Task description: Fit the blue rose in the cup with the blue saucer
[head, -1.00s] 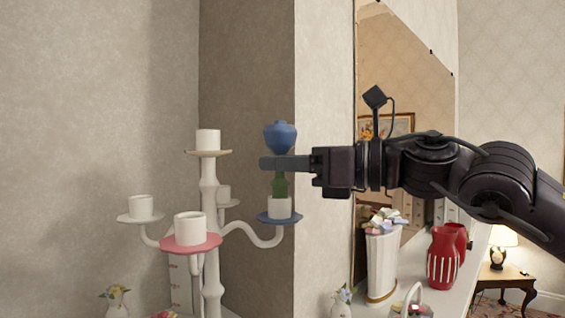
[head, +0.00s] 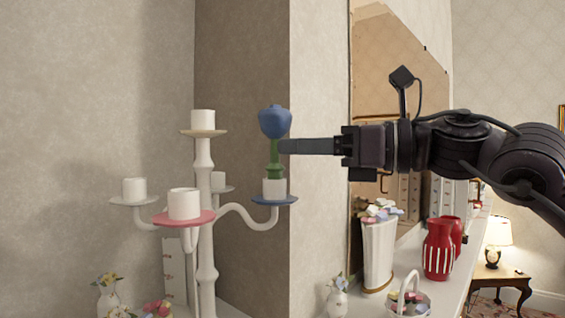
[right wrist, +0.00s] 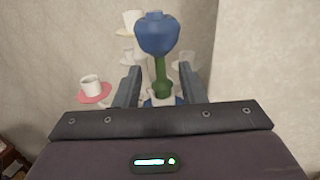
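The blue rose (head: 275,121) stands upright with its green stem (head: 275,160) in the white cup (head: 274,188) on the blue saucer (head: 261,201), on the candelabra's right arm. The rose also shows in the right wrist view (right wrist: 158,35), with its stem in the gap between my fingers. My right gripper (head: 283,147) is open, its fingertips just right of the stem in the head view. In the right wrist view, both fingers (right wrist: 160,72) are spread apart with space on each side of the stem. The cup and saucer are partly hidden there. My left gripper is not in view.
The white candelabra (head: 205,240) carries other cups, one on a pink saucer (head: 170,219). A wall corner stands close behind the blue saucer. A tall white vase (head: 378,255), red pitcher (head: 438,250) and flower basket (head: 408,303) stand below my right arm.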

